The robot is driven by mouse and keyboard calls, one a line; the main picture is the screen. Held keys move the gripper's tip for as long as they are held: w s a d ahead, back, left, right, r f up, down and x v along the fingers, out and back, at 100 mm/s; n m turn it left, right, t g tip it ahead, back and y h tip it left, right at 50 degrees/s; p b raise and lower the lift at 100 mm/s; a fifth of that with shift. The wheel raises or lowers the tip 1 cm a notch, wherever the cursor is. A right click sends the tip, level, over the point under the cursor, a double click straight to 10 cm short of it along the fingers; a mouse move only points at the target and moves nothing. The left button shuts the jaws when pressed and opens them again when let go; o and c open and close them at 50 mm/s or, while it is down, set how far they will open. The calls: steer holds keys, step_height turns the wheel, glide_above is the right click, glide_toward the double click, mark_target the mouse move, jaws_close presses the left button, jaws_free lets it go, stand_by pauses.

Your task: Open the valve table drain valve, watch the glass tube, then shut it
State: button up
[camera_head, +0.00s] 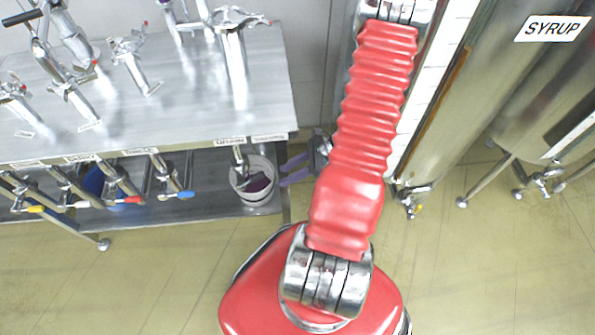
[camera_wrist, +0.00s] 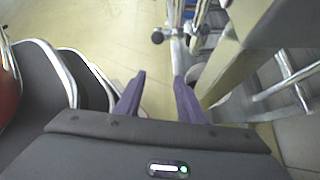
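The steel valve table (camera_head: 150,90) stands at the left in the head view. A row of valves hangs under its labelled front edge, with yellow, white, red (camera_head: 128,199) and blue (camera_head: 184,194) handle tips. At its right end a drain pipe (camera_head: 239,158) points down into a pale bucket (camera_head: 252,192) holding something dark purple. The small labels above are too blurred to read surely. My gripper (camera_head: 286,171) is right of the bucket, its purple fingers apart and empty. In the wrist view, my gripper (camera_wrist: 159,80) has clear space between its fingers. I cannot surely identify the glass tube.
A steel tank (camera_head: 460,75) stands right of my arm, with a low outlet valve (camera_head: 412,198). The SYRUP tank (camera_head: 545,95) stands farther right on legs. A lower shelf (camera_head: 215,222) runs under the table. The tiled floor (camera_head: 150,285) in front is clear.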

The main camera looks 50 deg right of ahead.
steer(key=shift+s+d, duration=0.95)
steer(key=shift+d, duration=0.1)
steer(key=shift+s+d+f, duration=0.15)
steer(key=shift+s, duration=0.1)
steer(key=c, duration=0.3)
steer(key=shift+s+d+f+m+t, duration=0.25)
steer(key=shift+s+d+f+m, duration=0.1)
steer(key=shift+s, duration=0.3)
steer(key=shift+s+d+f+m+t, duration=0.25)
steer(key=shift+s+d, duration=0.05)
steer(key=shift+s, duration=0.3)
steer(key=c, duration=0.5)
steer(key=shift+s+d+r, duration=0.1)
steer(key=shift+s, duration=0.2)
jaws_close()
steer(key=shift+a+r+n+t+y, duration=0.25)
steer(key=shift+r+n+t+y, duration=0.25)
steer(key=shift+r+y, duration=0.4)
